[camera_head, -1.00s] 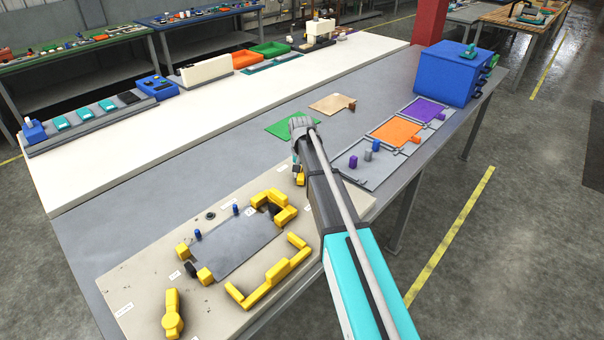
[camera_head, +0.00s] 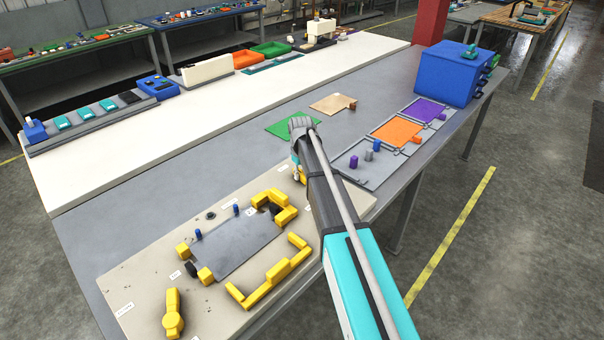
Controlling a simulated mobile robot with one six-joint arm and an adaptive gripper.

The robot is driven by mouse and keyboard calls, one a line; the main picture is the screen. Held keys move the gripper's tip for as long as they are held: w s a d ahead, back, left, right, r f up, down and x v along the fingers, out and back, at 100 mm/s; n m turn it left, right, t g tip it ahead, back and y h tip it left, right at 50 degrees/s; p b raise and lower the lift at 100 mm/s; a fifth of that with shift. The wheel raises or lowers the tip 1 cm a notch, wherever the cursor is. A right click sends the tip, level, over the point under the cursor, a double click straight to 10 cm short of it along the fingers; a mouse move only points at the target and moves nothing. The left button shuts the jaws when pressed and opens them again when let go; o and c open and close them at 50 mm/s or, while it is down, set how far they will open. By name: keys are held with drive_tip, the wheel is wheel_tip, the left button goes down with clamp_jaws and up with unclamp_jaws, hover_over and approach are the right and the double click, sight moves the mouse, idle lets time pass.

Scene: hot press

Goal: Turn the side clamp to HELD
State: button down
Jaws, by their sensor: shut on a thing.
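The beige fixture board (camera_head: 120,272) lies at the near end of the grey bench, with a grey plate (camera_head: 240,246) on it among yellow clamps and stops. A yellow lever (camera_head: 172,315) stands at the board's near left corner. A long yellow bracket (camera_head: 268,281) lies along its front side. Small white labels are too small to read, so I cannot tell which one says HELD. My gripper (camera_head: 297,172) is at the board's far right edge, shut on a small yellow part there. My arm hides most of that part, and I cannot tell its turn angle.
A green sheet (camera_head: 289,125) and a tan sheet (camera_head: 330,104) lie beyond my gripper. Grey trays with a purple panel (camera_head: 424,109), an orange panel (camera_head: 393,131) and small pegs are to the right. A blue box (camera_head: 447,75) stands at the far right.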

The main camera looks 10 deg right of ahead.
drive_tip(key=shift+n, duration=1.1)
drive_tip(key=shift+c, duration=2.1)
unclamp_jaws()
drive_tip(key=shift+m, duration=0.3)
